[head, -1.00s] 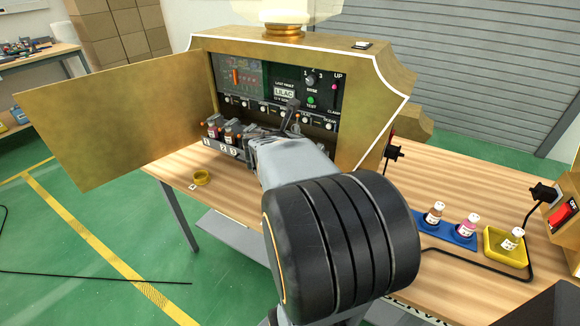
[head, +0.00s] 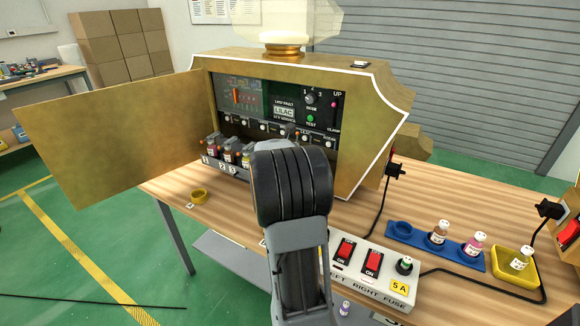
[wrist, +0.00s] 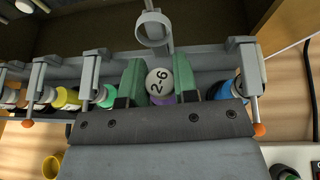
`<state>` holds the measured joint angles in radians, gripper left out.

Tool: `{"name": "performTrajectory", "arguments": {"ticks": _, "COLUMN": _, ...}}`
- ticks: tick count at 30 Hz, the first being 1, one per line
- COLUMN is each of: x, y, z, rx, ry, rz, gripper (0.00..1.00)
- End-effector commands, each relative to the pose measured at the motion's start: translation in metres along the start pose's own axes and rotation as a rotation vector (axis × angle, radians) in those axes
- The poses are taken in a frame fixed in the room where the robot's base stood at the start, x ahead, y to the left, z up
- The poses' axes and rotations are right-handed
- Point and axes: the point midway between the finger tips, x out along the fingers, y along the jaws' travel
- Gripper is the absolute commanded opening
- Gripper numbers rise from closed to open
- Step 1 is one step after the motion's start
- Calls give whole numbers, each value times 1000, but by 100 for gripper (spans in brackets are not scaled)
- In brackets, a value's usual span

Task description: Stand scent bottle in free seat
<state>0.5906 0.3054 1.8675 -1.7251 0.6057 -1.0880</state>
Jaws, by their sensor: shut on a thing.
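My gripper (wrist: 161,88) is shut on a scent bottle (wrist: 159,77) in the wrist view, one green-padded finger on each side. The bottle has a white cap marked 2-6 and a purple body, mostly hidden. It sits in line with the machine's row of bottles, between a green bottle (wrist: 106,96) on the left and a blue bottle (wrist: 223,90) on the right. I cannot tell whether its base rests in a seat. A round grey ring (wrist: 152,28) shows just above it. In the head view my arm hides the gripper and held bottle.
The gold machine (head: 365,130) has its door (head: 110,125) open left. Grey clamps with orange tips (wrist: 258,128) flank the gripper. A yellow ring (head: 199,196), switch box (head: 372,268), blue tray (head: 425,243) and yellow tray (head: 527,280) are on the table.

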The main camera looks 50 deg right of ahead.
Motion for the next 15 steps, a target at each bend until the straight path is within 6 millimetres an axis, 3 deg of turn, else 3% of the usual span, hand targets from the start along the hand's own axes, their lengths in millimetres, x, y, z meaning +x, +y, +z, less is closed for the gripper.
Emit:
{"name": "performTrajectory", "arguments": {"ticks": 9, "x": 18, "y": 3, "z": -29, "rx": -1, "ry": 0, "rz": -1, "gripper": 0}}
{"name": "performTrajectory", "arguments": {"ticks": 15, "x": 19, "y": 3, "z": -32, "rx": 0, "ry": 0, "rz": 0, "gripper": 0}}
